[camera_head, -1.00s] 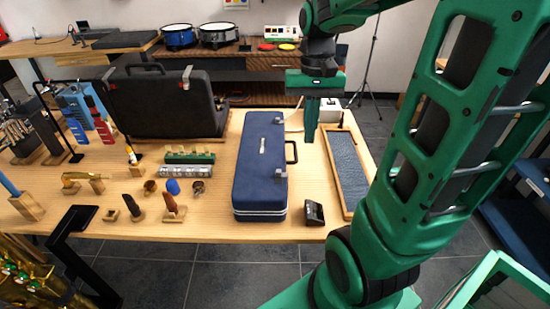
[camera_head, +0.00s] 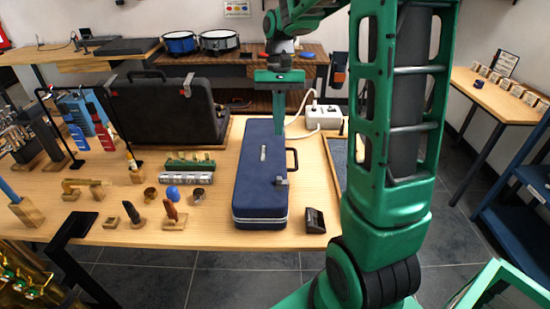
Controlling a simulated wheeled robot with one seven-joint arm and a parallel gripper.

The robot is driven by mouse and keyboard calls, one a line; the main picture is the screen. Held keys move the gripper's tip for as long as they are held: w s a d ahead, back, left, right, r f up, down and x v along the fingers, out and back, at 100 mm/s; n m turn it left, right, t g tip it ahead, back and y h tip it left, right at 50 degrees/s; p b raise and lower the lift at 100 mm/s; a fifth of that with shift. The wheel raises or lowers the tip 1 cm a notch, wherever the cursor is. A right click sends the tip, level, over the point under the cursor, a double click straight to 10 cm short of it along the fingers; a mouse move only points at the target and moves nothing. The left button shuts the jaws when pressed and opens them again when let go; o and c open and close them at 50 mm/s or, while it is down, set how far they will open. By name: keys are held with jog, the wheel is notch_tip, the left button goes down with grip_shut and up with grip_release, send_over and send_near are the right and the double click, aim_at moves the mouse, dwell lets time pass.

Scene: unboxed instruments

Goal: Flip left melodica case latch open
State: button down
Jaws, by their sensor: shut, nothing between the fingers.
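The blue melodica case (camera_head: 257,165) lies closed on the wooden table, its long side running away from me. Its dark handle (camera_head: 292,160) is on the right side. A silver latch (camera_head: 281,181) shows on the right edge towards the near end. The far latch is not clearly visible; my gripper covers that area. My gripper (camera_head: 279,128) points down at the far right edge of the case, fingers together and empty. I cannot tell whether it touches the case.
A white power strip (camera_head: 322,117) with cables lies right of my gripper. A framed dark panel (camera_head: 337,155) lies right of the case, partly behind my arm. A small black device (camera_head: 315,220) sits near the front edge. A large open black case (camera_head: 165,110) stands at the left.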

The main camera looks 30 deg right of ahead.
aim_at(279, 178)
jog(key=x, duration=0.9)
jog(key=shift+f, duration=0.15)
jog(key=s, duration=0.1)
jog(key=s+a, duration=0.1)
jog(key=shift+s+a+f, duration=0.25)
jog(key=shift+s+a, duration=0.05)
jog(key=shift+a, duration=0.05)
jog(key=shift+s+a, duration=0.35)
jog(key=shift+s, duration=0.1)
jog(key=shift+s+a, duration=0.3)
jog(key=shift+s, duration=0.2)
jog(key=shift+s+a, duration=0.35)
jog(key=shift+s, duration=0.15)
jog(key=v, duration=1)
jog(key=shift+r, duration=0.35)
